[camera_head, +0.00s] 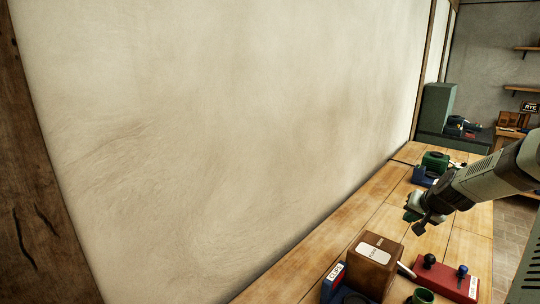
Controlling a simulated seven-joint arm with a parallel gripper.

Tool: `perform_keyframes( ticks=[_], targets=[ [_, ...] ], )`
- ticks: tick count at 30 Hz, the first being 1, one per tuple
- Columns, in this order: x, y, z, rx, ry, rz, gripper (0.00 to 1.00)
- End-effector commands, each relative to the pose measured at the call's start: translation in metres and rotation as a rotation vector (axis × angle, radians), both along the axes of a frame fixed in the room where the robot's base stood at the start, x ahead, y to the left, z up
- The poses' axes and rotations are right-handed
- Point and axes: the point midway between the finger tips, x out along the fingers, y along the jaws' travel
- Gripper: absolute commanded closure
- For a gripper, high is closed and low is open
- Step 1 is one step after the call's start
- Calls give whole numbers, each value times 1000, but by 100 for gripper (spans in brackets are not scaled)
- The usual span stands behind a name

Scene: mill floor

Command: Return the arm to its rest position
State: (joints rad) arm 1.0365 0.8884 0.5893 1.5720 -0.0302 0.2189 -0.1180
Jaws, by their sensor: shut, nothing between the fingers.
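My arm reaches in from the right edge. My gripper (417,222) hangs over the wooden bench (348,222), above a clear strip of planks. It appears shut and holds nothing. It is apart from the things around it, and its fingertips are small and dark in this view.
A brown box (372,262) with a white label stands at the bench front, beside a blue bin (333,284). A red block (447,280) with dark knobs and a green cup (423,296) are nearby. A green device (436,161) stands behind my gripper. A pale wall (220,130) borders the bench.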

Motion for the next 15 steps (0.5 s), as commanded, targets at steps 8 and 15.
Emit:
perform_keyframes(
  ticks=[8,15],
  targets=[
    [-34,162,96,-258,186,386,100],
    [-116,257,160,-452,289,598,100]
  ],
)
